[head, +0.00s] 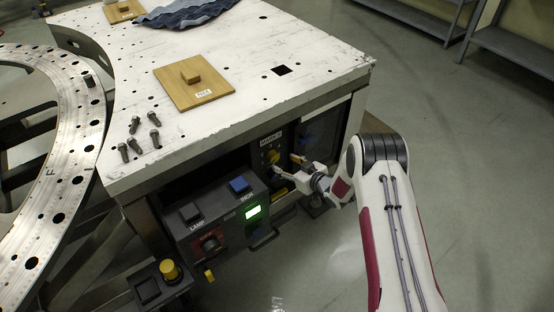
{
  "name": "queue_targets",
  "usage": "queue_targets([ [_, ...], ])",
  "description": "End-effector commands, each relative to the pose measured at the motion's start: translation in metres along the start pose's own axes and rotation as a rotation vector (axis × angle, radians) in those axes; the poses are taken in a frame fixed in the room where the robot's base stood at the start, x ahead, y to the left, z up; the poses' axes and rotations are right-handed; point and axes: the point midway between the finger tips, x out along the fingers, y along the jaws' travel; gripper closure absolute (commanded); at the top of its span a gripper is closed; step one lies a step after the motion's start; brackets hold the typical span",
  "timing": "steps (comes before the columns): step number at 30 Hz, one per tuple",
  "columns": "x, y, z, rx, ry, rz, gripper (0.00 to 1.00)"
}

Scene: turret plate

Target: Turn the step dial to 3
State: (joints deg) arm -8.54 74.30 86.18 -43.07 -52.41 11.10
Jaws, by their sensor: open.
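A yellow knob (272,156) sits on a dark panel under the table's front edge, with a small label above it and marks around it. It looks like a dial; I cannot read its setting or its label for certain. My gripper (284,165) is open, with its fingertips just right of and below the yellow knob. I cannot tell whether they touch it. A red-and-black round knob (210,244) is on the control box (228,225) to the left; its label is too small to read.
The box carries a dark button (190,212), a blue button (239,185) and a lit green display (253,211). A yellow button (170,270) stands lower left. The white tabletop (225,130) overhangs the panel and holds a wooden block plate (194,88) and several bolts.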

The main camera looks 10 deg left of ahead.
Motion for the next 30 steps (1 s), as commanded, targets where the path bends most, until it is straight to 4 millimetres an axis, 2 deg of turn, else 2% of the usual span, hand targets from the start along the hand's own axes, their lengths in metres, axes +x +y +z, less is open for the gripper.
queue_targets([
  [18, 0.048, -0.001, 0.001, -0.002, -0.001, 0.0, 0.52],
  [30, 0.062, 0.0, 0.0, -0.001, -0.001, 0.001, 0.52],
])
